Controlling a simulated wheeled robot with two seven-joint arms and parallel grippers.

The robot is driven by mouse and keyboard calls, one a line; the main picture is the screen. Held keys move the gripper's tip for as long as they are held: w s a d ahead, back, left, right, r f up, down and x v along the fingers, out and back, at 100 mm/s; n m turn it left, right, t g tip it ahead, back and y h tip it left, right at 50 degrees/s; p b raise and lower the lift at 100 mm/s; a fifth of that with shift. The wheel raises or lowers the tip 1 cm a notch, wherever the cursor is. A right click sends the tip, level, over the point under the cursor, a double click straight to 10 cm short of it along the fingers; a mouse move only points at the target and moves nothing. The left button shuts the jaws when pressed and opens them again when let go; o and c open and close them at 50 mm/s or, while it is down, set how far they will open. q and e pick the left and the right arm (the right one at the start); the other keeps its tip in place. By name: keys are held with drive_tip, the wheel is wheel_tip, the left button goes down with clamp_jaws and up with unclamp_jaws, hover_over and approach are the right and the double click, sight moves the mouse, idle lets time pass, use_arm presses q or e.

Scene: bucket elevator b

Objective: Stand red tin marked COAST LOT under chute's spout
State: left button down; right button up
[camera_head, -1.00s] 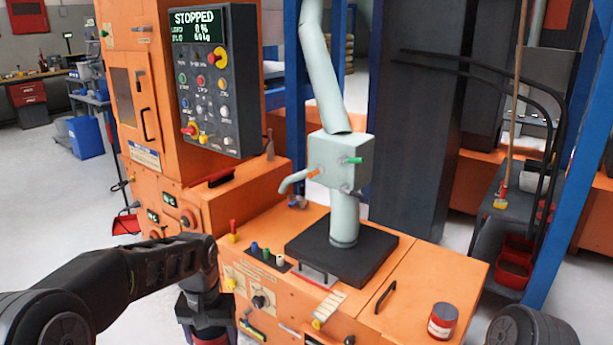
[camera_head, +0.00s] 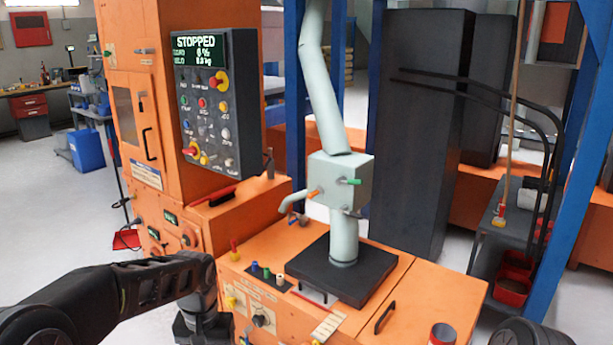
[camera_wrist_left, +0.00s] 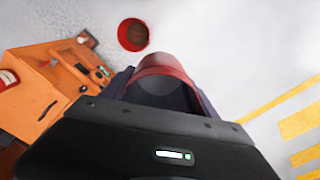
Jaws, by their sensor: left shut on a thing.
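My left gripper (camera_head: 200,328) hangs left of the orange machine's front, cut off by the lower edge of the head view. In the left wrist view it is shut on a red tin (camera_wrist_left: 166,66), whose rim and inside show. Its label is not visible, so I cannot tell whether it reads COAST LOT. The pale green chute (camera_head: 341,182) rises from a black plate; its spout (camera_head: 289,204) bends down on the left of its box. Another red tin (camera_head: 442,334) stands at the front right of the machine top, partly cut off. My right gripper is out of view.
The control panel (camera_head: 207,105) reads STOPPED. Small coloured knobs (camera_head: 266,272) and a black handle (camera_head: 384,317) stick up from the machine top. A red round container (camera_wrist_left: 133,34) shows on the floor in the left wrist view. Black hoses and a blue post stand at right.

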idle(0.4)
use_arm(q)
drive_tip(key=s+f, duration=0.4)
drive_tip(key=f, duration=1.1)
drive_tip(key=shift+d, duration=0.1)
